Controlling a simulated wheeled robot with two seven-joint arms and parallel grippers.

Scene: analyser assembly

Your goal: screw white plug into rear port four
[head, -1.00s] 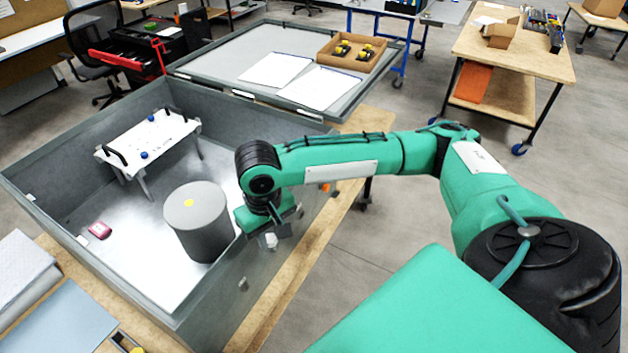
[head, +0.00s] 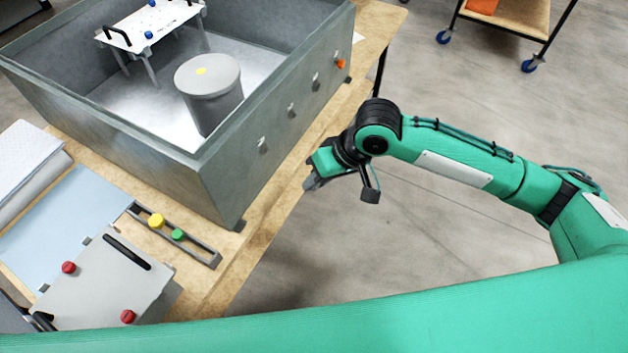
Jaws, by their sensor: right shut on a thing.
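My right gripper (head: 318,182) hangs beside the grey metal box (head: 150,148), off its right-hand outer wall and over the floor past the table edge. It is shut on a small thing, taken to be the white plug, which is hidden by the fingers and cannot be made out. Along that wall is a row of small fittings: a pale one (head: 262,145) nearest, two more pale ones (head: 291,110) (head: 315,80), and an orange one (head: 340,63) farthest. I cannot tell which is rear port four. The gripper is apart from all of them. My left gripper is not in view.
Inside the box stand a grey cylinder (head: 208,85) and a white plate on legs (head: 150,24). On the wooden table (head: 262,218) are a grey panel with red knobs (head: 100,280) and a narrow rack with yellow and green knobs (head: 178,235). The floor beside the gripper is clear.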

